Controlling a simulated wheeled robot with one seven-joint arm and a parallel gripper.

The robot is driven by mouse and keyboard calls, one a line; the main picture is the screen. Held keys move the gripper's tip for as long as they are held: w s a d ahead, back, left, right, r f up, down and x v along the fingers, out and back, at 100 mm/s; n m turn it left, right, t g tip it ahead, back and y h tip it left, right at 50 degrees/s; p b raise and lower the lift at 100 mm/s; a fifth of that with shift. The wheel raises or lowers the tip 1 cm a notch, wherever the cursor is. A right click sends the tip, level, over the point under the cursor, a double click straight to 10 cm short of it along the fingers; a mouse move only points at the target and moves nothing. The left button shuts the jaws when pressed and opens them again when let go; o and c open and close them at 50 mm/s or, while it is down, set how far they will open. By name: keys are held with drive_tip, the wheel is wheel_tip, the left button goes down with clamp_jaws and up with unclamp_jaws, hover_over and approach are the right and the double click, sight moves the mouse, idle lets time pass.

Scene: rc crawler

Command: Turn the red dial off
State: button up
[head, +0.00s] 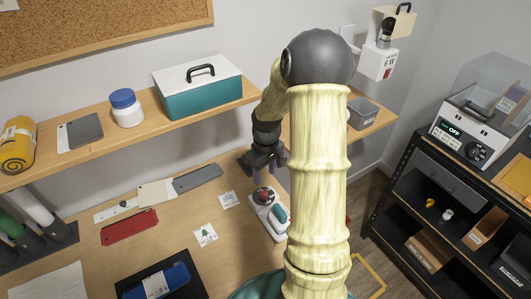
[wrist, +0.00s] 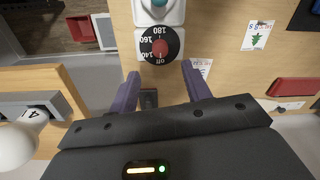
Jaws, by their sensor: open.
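The red dial (wrist: 159,47) sits on a round black face on a white device. In the wrist view its face shows "off" at the bottom, nearest my gripper, with 140, 160 and 180 around the left and top. Which mark the knob points to is too small to tell. In the head view the dial (head: 262,195) is on the white device (head: 264,221) at the desk's right edge. My gripper (wrist: 160,74) is open and empty, its purple fingers apart just short of the dial. In the head view my gripper (head: 263,160) is above and behind the device, partly hidden.
A shelf (head: 225,98) with a teal box (head: 198,92) runs above the desk. Paper cards (head: 205,235), a red case (head: 129,227) and a grey bar (head: 197,178) lie on the desk. A black rack (head: 425,205) stands right.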

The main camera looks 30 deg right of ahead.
wheel_tip(320, 180, up, 9)
drive_tip(key=shift+d+f+b, duration=0.15)
drive_tip(key=shift+d+b, duration=0.05)
drive_tip(key=shift+b, duration=0.1)
drive_tip(key=shift+a, duration=0.1)
drive_tip(key=s+a+f+m+t, duration=0.1)
drive_tip(key=s+a+m+t, duration=0.1)
drive_tip(key=s+a, duration=1)
drive_tip(key=a, duration=0.2)
drive_tip(key=shift+s+a+m+t, duration=0.25)
drive_tip(key=shift+a+m+t, duration=0.05)
drive_tip(key=shift+m, duration=0.1)
idle(0.6)
